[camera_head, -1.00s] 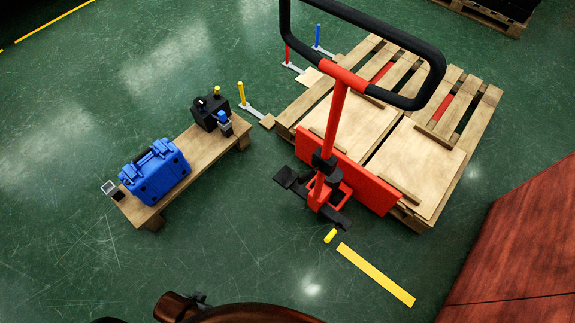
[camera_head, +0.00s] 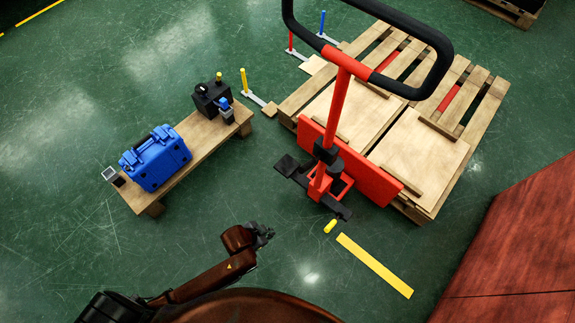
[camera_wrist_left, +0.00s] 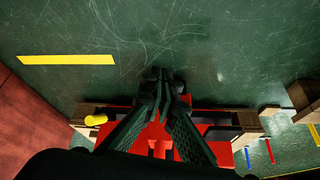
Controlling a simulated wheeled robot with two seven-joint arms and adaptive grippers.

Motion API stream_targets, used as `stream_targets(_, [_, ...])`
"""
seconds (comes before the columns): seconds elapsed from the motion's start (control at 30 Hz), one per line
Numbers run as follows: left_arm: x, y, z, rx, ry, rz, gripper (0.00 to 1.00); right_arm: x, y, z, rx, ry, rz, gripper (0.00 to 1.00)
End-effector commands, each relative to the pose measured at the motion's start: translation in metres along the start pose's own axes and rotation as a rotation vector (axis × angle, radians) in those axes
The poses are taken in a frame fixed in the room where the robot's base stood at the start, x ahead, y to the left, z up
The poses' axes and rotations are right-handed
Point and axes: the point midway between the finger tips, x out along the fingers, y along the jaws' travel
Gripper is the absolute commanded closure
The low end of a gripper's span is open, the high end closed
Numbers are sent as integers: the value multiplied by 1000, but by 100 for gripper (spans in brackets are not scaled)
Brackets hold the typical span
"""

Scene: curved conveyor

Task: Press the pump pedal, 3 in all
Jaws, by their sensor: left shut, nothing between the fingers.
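The red pallet jack (camera_head: 324,185) stands at the pallet with its handle loop (camera_head: 440,60) raised. A flat black pedal-like pad (camera_head: 287,165) sticks out from the left of its base. A dark lever (camera_head: 340,211) with a yellow end (camera_head: 330,226) is at its front. I cannot tell for sure which is the pump pedal. My left gripper (camera_head: 266,236) is shut and empty, apart from the jack, below the pad in the picture. In the left wrist view its fingers (camera_wrist_left: 162,95) overlap the red jack body (camera_wrist_left: 160,137); the yellow end (camera_wrist_left: 95,120) shows to the left. My right gripper is not in view.
A low wooden bench (camera_head: 201,138) at the left holds a blue case (camera_head: 155,160) and a black box (camera_head: 211,98). A yellow floor strip (camera_head: 374,265) lies below the jack. A reddish block (camera_head: 510,250) stands at the right. Floor between bench and jack is clear.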

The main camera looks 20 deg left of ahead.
Motion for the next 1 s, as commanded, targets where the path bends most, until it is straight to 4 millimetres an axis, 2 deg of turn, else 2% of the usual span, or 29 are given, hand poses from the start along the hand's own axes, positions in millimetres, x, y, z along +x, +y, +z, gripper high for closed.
stream_targets(0.03, [15,-23,-28,70,32,-26,100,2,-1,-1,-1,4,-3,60])
stream_targets(0.2, [44,-96,-111,249,125,-113,100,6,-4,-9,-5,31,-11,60])
stream_targets(0.3, [48,-140,-154,326,166,-168,100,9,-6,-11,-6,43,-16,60])
stream_targets(0.4, [45,-178,-189,381,197,-216,100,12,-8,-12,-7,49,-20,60])
stream_targets(0.5, [40,-206,-213,417,218,-252,100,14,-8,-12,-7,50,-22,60])
stream_targets(0.67, [34,-228,-232,443,235,-281,100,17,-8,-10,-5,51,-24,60])
stream_targets(1.0, [33,-231,-235,446,238,-285,100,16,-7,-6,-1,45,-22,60])
